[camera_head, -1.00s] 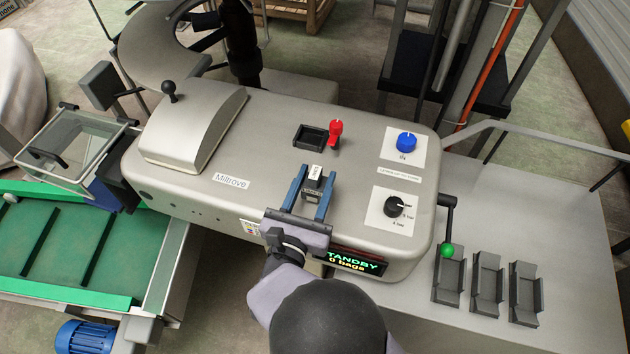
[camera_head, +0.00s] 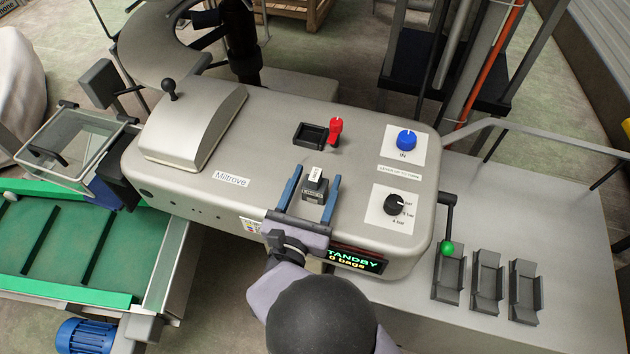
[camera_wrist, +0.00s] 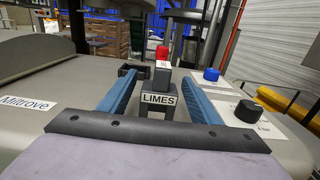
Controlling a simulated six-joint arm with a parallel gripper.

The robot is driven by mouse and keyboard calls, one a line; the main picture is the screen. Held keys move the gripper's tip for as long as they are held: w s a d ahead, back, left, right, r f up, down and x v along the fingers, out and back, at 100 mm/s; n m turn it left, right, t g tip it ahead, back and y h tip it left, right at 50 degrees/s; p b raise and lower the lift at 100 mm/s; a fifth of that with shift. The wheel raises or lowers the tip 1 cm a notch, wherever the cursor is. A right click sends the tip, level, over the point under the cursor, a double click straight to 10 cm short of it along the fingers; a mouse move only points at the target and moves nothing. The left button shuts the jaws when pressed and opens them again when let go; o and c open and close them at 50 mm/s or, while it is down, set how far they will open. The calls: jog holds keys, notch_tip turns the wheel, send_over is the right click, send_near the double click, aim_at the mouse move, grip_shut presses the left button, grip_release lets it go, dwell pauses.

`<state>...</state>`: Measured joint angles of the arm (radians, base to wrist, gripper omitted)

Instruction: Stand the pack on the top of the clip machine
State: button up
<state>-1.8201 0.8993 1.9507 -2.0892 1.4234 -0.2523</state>
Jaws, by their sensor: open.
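The pack is a small dark block with a white tag at its top and a white label reading LIMES (camera_wrist: 157,99). It appears upright on the bare grey top of the clip machine (camera_head: 265,150), and it also shows in the head view (camera_head: 315,189). My gripper (camera_head: 318,173) reaches over the machine's front edge. Its two blue fingers are open on either side of the pack, with a visible gap on each side. In the wrist view the palm bar lies in front of the pack, and I cannot see its base clearly.
Behind the pack are a black square recess (camera_head: 311,134) and a red knob (camera_head: 335,128). A blue knob (camera_head: 407,140) and a black dial (camera_head: 395,205) sit to the right. A green-tipped lever (camera_head: 447,248) and several empty grey holders (camera_head: 487,278) are farther right.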

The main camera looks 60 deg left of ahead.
aim_at(312, 189)
jog(key=shift+r, duration=0.2)
jog(key=shift+v, duration=2.05)
